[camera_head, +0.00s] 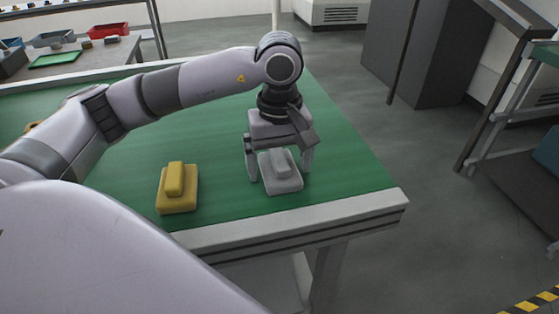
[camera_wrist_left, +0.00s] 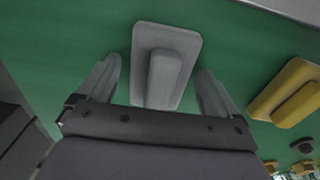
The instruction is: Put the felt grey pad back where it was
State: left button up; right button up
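The grey pad (camera_head: 281,176) with a raised grip block lies on the green table top near its front right corner. It also shows in the left wrist view (camera_wrist_left: 185,40), between and just ahead of the fingers. My left gripper (camera_head: 280,172) is over the pad, pointing down, with its fingers spread to either side of it. In the left wrist view the left gripper (camera_wrist_left: 160,85) is open, with green gaps between each finger and the grip block. My right gripper is not in view.
A yellow pad (camera_head: 177,190) of similar shape lies left of the grey one. The table (camera_head: 222,200) ends just in front and to the right. More small objects (camera_wrist_left: 303,146) show at the lower right of the wrist view. Trays (camera_head: 109,31) stand on a far bench.

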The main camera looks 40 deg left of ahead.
aim_at(279, 158)
pick_arm(q)
jog(key=shift+r, duration=0.1)
notch_tip(279, 158, up, 12)
jog(key=shift+p, duration=0.4)
dwell(0.7)
